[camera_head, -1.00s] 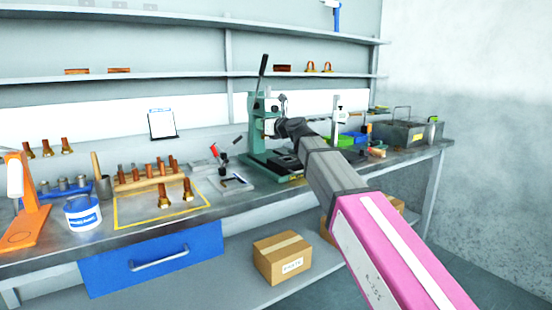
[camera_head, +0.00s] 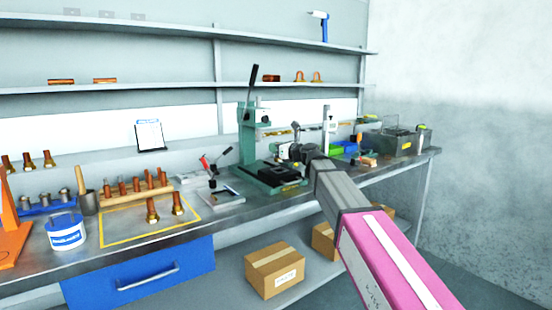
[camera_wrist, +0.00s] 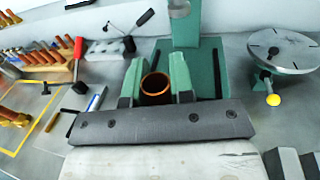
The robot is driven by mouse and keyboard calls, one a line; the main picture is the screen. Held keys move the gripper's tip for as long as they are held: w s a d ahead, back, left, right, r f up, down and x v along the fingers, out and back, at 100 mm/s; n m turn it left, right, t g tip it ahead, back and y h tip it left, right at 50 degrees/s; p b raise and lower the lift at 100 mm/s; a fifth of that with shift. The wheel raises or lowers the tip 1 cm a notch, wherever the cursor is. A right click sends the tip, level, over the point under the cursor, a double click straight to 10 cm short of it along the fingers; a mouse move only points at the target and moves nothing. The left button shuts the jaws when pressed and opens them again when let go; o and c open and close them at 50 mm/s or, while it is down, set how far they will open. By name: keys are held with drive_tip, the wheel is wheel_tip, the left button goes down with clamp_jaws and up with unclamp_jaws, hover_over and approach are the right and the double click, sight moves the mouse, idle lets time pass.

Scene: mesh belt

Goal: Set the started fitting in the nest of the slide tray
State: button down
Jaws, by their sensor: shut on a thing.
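My gripper (camera_wrist: 154,84) has two green fingers, shut on a copper fitting. The fitting (camera_wrist: 155,98) shows as an upright ring with a dark open top in the wrist view. In the head view, my gripper (camera_head: 287,152) is in front of the green press, above and to the right of its base; the fitting cannot be made out there. A dark block (camera_head: 268,170), apparently the slide tray, sits on the green press base (camera_head: 290,188). In the wrist view, dark rails (camera_wrist: 210,84) lie on the green base beyond my fingers. The nest is not clearly seen.
The press column and lever (camera_head: 248,115) stand close behind my gripper. In the wrist view, a round grey plate (camera_wrist: 283,50) is at right and a red-handled clamp (camera_wrist: 78,55) at left. A wooden rack (camera_head: 135,195) of copper fittings stands farther left.

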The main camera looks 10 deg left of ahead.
drive_tip(key=shift+f, duration=1.95)
drive_tip(key=c, duration=1)
unclamp_jaws()
drive_tip(key=shift+f, duration=0.1)
drive_tip(key=v, duration=1.2)
drive_tip(key=shift+s, duration=0.1)
